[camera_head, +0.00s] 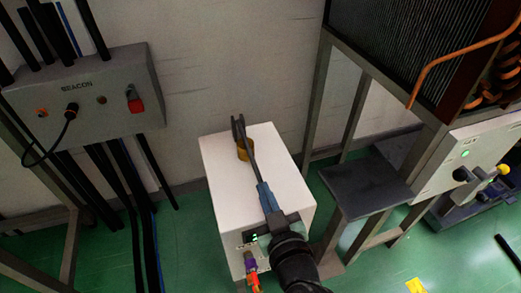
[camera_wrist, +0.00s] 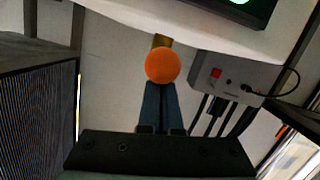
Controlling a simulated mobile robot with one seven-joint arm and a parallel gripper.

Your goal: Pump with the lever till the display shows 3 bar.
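The pump (camera_head: 244,150) sits on top of a white box (camera_head: 215,160) in the head view, with a brass-coloured body. Its dark grey lever (camera_head: 251,157) runs from the pump towards my gripper (camera_head: 264,186). My gripper's blue fingers are close together at the lever's near end and appear shut on it. In the wrist view, an orange ball knob (camera_wrist: 162,66) lies at the tips of my gripper (camera_wrist: 160,90) and hides the lever behind it. A dark display (camera_wrist: 215,8) with green figures is cut off at the top; its green glow is partly hidden in the head view. The reading is not legible.
Purple and orange fittings (camera_head: 252,268) stick out at the box's front. A grey BEACON panel (camera_head: 85,95) with cables hangs at left. A metal frame with a dark step (camera_head: 365,188) and a control box (camera_head: 470,155) stands close at right.

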